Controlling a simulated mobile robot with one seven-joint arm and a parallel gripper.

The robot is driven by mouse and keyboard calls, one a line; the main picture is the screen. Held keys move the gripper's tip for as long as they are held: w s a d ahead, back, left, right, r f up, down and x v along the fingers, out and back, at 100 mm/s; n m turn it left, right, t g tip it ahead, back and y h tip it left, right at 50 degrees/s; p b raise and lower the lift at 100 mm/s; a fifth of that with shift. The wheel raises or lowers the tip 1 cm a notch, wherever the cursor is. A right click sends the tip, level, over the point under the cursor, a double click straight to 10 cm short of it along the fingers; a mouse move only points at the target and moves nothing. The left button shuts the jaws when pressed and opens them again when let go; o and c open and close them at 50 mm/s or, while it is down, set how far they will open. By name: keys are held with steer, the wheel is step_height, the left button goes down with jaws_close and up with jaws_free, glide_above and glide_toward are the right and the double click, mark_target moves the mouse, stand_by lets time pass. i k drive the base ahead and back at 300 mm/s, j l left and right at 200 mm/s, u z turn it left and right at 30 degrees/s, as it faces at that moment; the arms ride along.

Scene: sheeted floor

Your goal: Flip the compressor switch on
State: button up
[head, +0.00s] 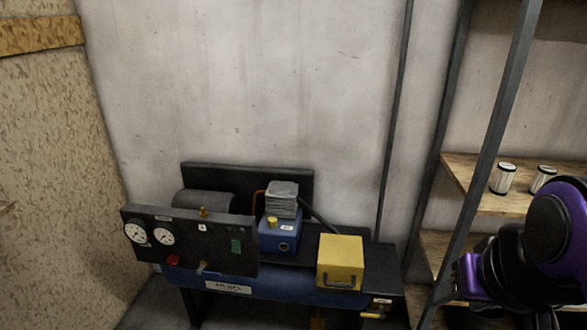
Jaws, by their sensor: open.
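The compressor stands low against the back wall, with a blue tank (280,290) and a dark front panel (190,240). The panel carries two round white gauges (149,235), a red knob (173,260) and a small green rectangular part (236,246) at its right. The green part may be the switch, but it is too small to tell its position. A yellow box (340,262) with a grey handle sits on the compressor's right end. My arm shows at the lower right, well apart from the compressor. My gripper is not in view.
A metal-framed shelf (490,205) with wooden boards stands at the right, holding two white cans (503,178). Its slanted dark post lies between my arm and the compressor. A speckled board wall (60,170) closes the left side. The space above the compressor is clear.

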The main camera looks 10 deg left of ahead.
mark_target(236, 248)
steer(key=u, duration=1.3)
steer(key=i+l+u, duration=0.15)
steer(key=i+u, duration=0.2)
steer(key=i, duration=0.2)
steer(key=z, duration=0.35)
steer(key=j+z, duration=0.15)
steer(key=k+l+u, duration=0.25)
steer(key=l, duration=0.2)
steer(key=k+l+u, duration=0.25)
steer(key=k+l, duration=0.05)
steer(key=l, duration=0.1)
